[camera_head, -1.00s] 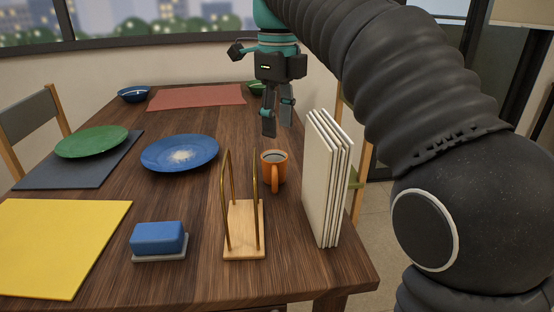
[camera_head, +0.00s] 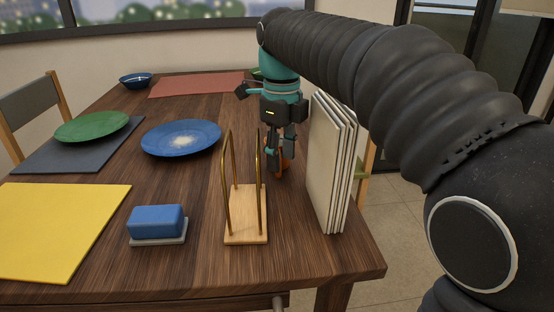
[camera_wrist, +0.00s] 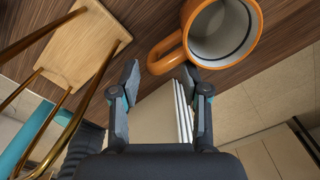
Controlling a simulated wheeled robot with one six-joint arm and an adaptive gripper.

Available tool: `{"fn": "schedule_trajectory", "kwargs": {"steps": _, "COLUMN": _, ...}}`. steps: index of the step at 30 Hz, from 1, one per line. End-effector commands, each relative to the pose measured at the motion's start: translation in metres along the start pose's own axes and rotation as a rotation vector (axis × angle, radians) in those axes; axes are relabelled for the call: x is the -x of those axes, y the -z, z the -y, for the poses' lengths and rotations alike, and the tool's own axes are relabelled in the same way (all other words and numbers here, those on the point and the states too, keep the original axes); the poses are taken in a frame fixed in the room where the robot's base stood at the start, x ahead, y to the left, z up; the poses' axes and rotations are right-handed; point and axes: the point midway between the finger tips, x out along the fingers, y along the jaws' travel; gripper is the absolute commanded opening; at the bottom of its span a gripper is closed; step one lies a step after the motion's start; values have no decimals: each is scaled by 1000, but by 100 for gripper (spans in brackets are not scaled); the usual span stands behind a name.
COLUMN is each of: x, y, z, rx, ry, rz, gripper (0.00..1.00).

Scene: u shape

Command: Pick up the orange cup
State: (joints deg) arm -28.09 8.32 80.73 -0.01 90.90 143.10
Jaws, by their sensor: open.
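The orange cup (camera_wrist: 222,32) stands on the wooden table and fills the upper right of the wrist view. Its inside is pale grey, and its handle loops toward the space ahead of my fingertips. In the head view the cup (camera_head: 289,166) is mostly hidden behind my gripper, with only bits of orange showing. My gripper (camera_head: 279,166) is low over the table at the cup. In the wrist view my gripper (camera_wrist: 160,76) has its two fingers apart, with the handle just ahead of them. I cannot tell whether a finger touches the cup.
A wooden holder with brass hoops (camera_head: 246,229) stands in front of the cup. Upright white boards (camera_head: 325,170) stand close on its right, near the table edge. A blue plate (camera_head: 180,138), a blue butter dish (camera_head: 156,222) and a yellow mat (camera_head: 62,228) lie to the left.

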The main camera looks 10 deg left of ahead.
Motion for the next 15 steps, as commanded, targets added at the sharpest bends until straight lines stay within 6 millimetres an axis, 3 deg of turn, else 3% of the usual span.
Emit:
{"fn": "schedule_trajectory", "kwargs": {"steps": 6, "x": -31, "y": 1, "z": 0, "rx": 0, "ry": -1, "rz": -2, "gripper": 46}}
{"fn": "schedule_trajectory", "kwargs": {"steps": 15, "x": -40, "y": 0, "z": 0, "rx": 0, "ry": 0, "rz": 0, "gripper": 46}}
